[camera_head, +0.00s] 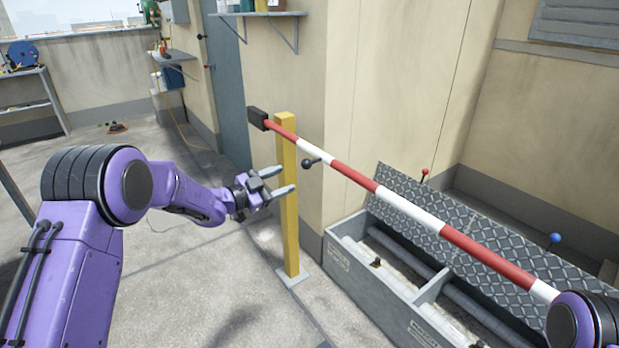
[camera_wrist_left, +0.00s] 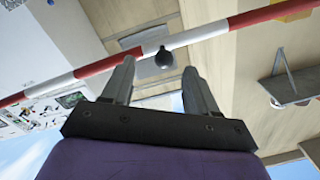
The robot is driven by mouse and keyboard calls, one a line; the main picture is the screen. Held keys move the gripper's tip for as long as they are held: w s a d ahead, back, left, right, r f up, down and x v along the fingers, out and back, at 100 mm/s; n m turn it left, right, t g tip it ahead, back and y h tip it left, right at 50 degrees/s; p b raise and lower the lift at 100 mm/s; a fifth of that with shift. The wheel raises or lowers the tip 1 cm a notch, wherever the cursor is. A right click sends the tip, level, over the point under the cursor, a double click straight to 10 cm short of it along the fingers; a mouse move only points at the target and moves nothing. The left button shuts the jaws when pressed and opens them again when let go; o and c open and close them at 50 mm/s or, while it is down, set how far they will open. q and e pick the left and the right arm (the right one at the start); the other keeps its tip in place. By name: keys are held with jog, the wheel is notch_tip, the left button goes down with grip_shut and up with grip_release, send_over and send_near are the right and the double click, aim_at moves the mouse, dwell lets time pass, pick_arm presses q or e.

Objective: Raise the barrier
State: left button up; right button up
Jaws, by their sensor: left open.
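The barrier arm (camera_head: 410,208) is a red and white striped bar. It slopes in the head view from a black block (camera_head: 258,118) at the top of a yellow post (camera_head: 288,215) down to the lower right. A black ball knob (camera_head: 309,162) sticks out from the bar near the post. My left gripper (camera_head: 287,179) is open and empty, left of the knob, its fingers overlapping the post in the picture. In the left wrist view the knob (camera_wrist_left: 164,58) shows between and just beyond the fingertips, apart from them, with the bar (camera_wrist_left: 207,33) behind. My right gripper is not seen.
A metal trough (camera_head: 350,270) with pipes and an open checker-plate lid (camera_head: 470,215) lies below the bar. Levers with a red ball (camera_head: 425,172) and a blue ball (camera_head: 554,238) stand behind it. A wall shelf (camera_head: 262,14) is above. Floor at left is mostly clear.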

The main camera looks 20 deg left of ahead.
aim_at(305, 164)
pick_arm(q)
jog(key=shift+m, duration=0.8)
jog(key=x, duration=0.3)
jog(key=r+x, duration=0.1)
jog(key=x, duration=0.3)
jog(key=r+x, duration=0.1)
jog(key=x, duration=0.3)
jog(key=shift+p, duration=0.4)
jog(key=shift+a, duration=0.1)
grip_shut()
